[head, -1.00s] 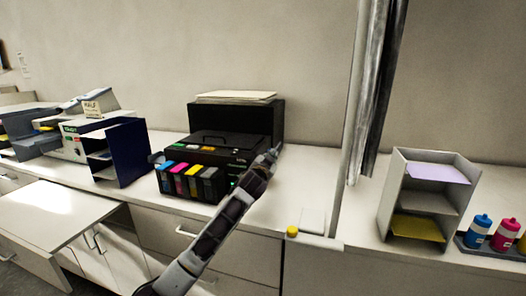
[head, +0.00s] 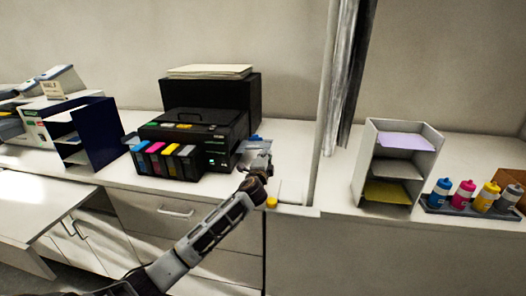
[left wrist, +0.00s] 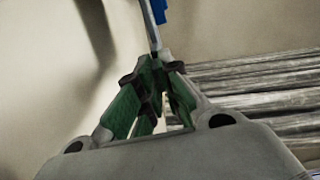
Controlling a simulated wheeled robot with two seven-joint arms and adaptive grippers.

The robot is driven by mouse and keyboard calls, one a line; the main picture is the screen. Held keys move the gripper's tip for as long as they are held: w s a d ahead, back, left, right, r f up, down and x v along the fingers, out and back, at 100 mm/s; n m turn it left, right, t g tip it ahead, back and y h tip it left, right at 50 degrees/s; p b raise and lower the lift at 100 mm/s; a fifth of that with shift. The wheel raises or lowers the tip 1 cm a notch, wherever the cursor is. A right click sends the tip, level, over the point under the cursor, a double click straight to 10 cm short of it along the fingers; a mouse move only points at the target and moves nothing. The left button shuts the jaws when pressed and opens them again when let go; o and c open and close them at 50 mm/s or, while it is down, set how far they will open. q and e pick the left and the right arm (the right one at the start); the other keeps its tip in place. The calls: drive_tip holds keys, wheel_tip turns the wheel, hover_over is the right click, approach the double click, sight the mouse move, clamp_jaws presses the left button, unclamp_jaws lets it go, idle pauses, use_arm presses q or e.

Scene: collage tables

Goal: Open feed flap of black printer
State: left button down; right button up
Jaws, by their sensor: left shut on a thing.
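The black printer (head: 222,128) stands on the white counter, with blue, magenta, yellow and grey ink tanks (head: 168,160) at its front left. I cannot make out which part is its feed flap. My left gripper (head: 257,148) is just right of the printer, near its front right corner. In the left wrist view, its green fingers (left wrist: 155,68) are closed together on a thin grey piece with a blue end (left wrist: 160,12). I cannot tell whether that piece belongs to the printer. My right gripper is not in view.
A black box with paper (head: 210,71) on top stands behind the printer. A dark blue shelf (head: 98,135) is left. A paper rack (head: 367,160) and several bottles (head: 463,193) stand farther right.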

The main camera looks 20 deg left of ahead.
use_arm(q)
drive_tip(key=shift+d+f+m, duration=0.1)
drive_tip(key=shift+f+m, duration=0.7)
drive_tip(key=shift+f, duration=0.2)
drive_tip(key=c, duration=1.6)
unclamp_jaws()
drive_tip(key=shift+v, duration=3.75)
drive_tip(key=shift+s+f, duration=0.1)
